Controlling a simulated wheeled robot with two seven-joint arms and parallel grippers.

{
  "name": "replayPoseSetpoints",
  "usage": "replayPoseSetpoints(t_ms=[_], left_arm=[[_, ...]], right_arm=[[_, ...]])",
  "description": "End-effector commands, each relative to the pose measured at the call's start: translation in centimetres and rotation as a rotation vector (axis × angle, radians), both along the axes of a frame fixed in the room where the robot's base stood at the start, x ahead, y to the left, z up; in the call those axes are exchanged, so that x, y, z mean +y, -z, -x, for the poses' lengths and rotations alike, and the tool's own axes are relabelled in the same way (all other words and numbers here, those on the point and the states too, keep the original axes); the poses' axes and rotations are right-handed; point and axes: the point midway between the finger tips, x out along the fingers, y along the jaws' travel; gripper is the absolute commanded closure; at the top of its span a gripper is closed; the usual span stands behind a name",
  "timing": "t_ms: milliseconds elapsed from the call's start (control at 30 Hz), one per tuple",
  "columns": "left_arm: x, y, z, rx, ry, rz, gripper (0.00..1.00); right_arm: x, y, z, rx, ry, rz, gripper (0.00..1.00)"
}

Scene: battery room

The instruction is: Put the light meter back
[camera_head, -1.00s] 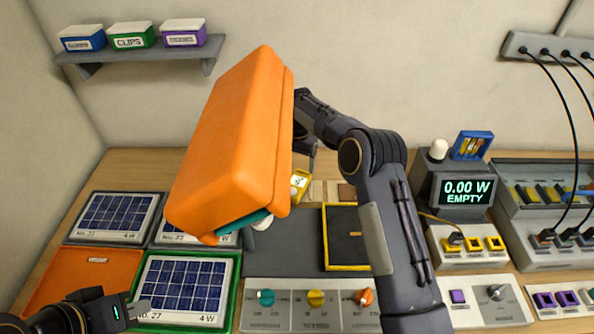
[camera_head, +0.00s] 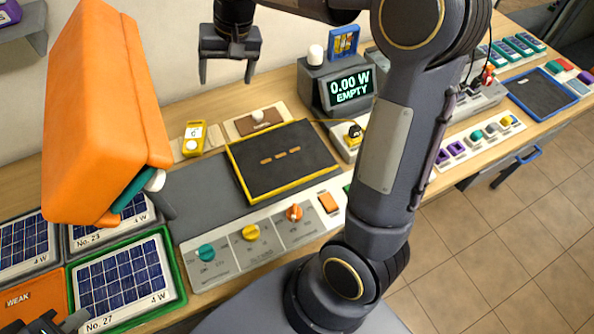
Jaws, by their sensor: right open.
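The light meter, which I take to be the small yellow device with a pale display (camera_head: 194,138), stands at the back of the bench, left of a yellow-framed dark mat (camera_head: 233,170). My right gripper (camera_head: 228,80) is open and empty, with its fingers pointing down, above and behind the meter. It is apart from the meter. My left gripper (camera_head: 62,322) shows only partly at the bottom left edge, and its jaws cannot be made out. A large orange box-shaped body (camera_head: 100,110) hangs over the left of the bench.
Solar panels (camera_head: 122,282) lie at the lower left, one in a green frame. A knob panel (camera_head: 245,240) runs along the front. A display box (camera_head: 345,88) reads "0.00 W EMPTY". My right arm crosses the right half. The dark mat's surface is mostly bare.

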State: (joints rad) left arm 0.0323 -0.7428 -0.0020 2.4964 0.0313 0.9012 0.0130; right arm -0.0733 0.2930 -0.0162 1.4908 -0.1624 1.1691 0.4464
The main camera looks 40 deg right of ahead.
Motion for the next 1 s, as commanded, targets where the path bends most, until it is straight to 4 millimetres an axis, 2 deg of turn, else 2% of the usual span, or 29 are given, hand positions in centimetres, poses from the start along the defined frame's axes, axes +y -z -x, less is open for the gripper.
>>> replayPoseSetpoints(t_ms=[33, 200, 300, 400, 500, 600, 700, 1000], left_arm=[[0.0, 0.0, 0.0, 0.0, 0.0, 0.0, 1.0], [0.0, 0.0, 0.0, 0.0, 0.0, 0.0, 1.0], [0.0, 0.0, 0.0, 0.0, 0.0, 0.0, 1.0], [0.0, 0.0, 0.0, 0.0, 0.0, 0.0, 1.0], [0.0, 0.0, 0.0, 0.0, 0.0, 0.0, 1.0], [0.0, 0.0, 0.0, 0.0, 0.0, 0.0, 1.0], [0.0, 0.0, 0.0, 0.0, 0.0, 0.0, 1.0], [0.0, 0.0, 0.0, 0.0, 0.0, 0.0, 1.0]], right_arm=[[-0.7, -1.1, 2.9, -0.035, -0.014, -0.013, 0.24], [-1.2, -1.8, 12.1, -0.143, -0.082, -0.046, 0.24], [-0.7, -0.9, 17.2, -0.208, -0.117, -0.055, 0.24], [0.1, 0.6, 21.4, -0.267, -0.145, -0.059, 0.24], [1.0, 2.3, 24.3, -0.311, -0.167, -0.058, 0.24], [1.6, 3.6, 26.0, -0.339, -0.18, -0.056, 0.24], [1.9, 4.2, 26.7, -0.352, -0.187, -0.054, 0.24], [2.0, 4.4, 26.9, -0.353, -0.189, -0.054, 0.24]])
